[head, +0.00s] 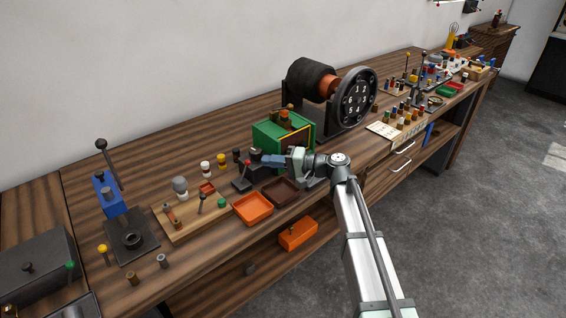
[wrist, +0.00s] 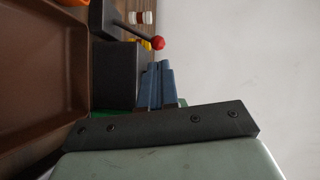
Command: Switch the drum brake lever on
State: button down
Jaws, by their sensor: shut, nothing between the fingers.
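A small lever with a red ball (head: 247,163) stands up from a dark block (head: 241,183) left of the green box. In the wrist view its red ball (wrist: 158,43) shows just beyond my fingertips, with a small gap in the picture. Its thin dark rod runs to a dark block (wrist: 103,19). No label shows, so I cannot tell for sure that this is the drum brake lever. My gripper (head: 265,161) is shut and empty, its blue fingers (wrist: 158,84) together, pointing left towards the lever. Contact with the lever is not visible.
A brown tray (head: 281,202) and an orange tray (head: 253,221) lie in front. The green box (head: 268,128) and black drum (head: 308,74) with a numbered wheel (head: 371,80) stand behind. A taller black-knobbed lever (head: 109,160) stands far left on a blue block.

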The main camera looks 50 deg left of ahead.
jog(key=shift+x, duration=1.6)
jog(key=shift+s, duration=0.1)
jog(key=shift+s+r+n, duration=0.15)
jog(key=shift+n, duration=0.15)
